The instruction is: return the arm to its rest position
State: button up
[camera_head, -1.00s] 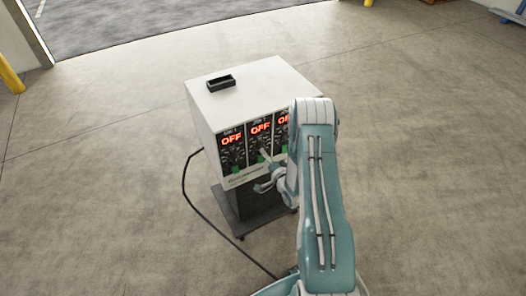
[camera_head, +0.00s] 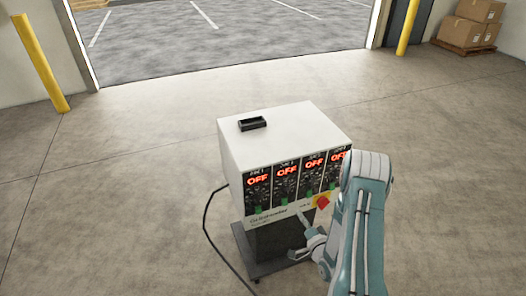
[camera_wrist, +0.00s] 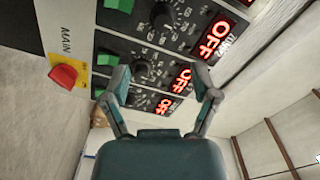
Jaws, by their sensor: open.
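My arm, teal and white, reaches in from the lower right of the head view. My gripper (camera_head: 298,236) is open and empty, in front of the lower front of a white control cabinet (camera_head: 270,135). In the wrist view my gripper (camera_wrist: 160,78) has its two fingers spread, with the panel behind them. The cabinet's displays (camera_wrist: 212,36) glow red and read OFF. Green switches (camera_wrist: 118,6) sit beside black knobs. A red main knob (camera_wrist: 64,77) on a yellow plate shows at the left. It shows in the head view too (camera_head: 323,202), just left of my arm.
A small black tray (camera_head: 252,124) lies on the cabinet top. The cabinet stands on a dark wheeled base, and a black cable (camera_head: 207,235) runs over the floor at its left. Yellow posts (camera_head: 40,62) flank the open doorway. Boxes (camera_head: 480,12) stand at the back right. The surrounding floor is clear.

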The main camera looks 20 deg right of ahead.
jog(key=w+r+n+g, duration=0.3)
jog(key=w+r+n, duration=0.25)
jog(key=r, duration=0.45)
jog(key=s+a+r+n+g+h, duration=0.1)
jog(key=a+r+n+g+h, duration=0.3)
jog(key=r, duration=0.8)
jog(key=s+a+r+n+g+y, duration=0.1)
jog(key=s+a+r, duration=0.3)
jog(key=s, duration=0.5)
jog(key=s+a+r+n+g+y, duration=0.1)
jog(key=s+a+r+g, duration=0.1)
jog(key=s+a+r, duration=0.3)
jog(key=s+a+r+n+g+y, duration=0.1)
jog(key=s+a+r, duration=0.3)
jog(key=s, duration=0.8)
jog(key=shift+s+a+r+g, duration=0.2)
jog(key=shift+s+a+g, duration=0.15)
jog(key=shift+g, duration=0.35)
jog(key=shift+d, duration=0.1)
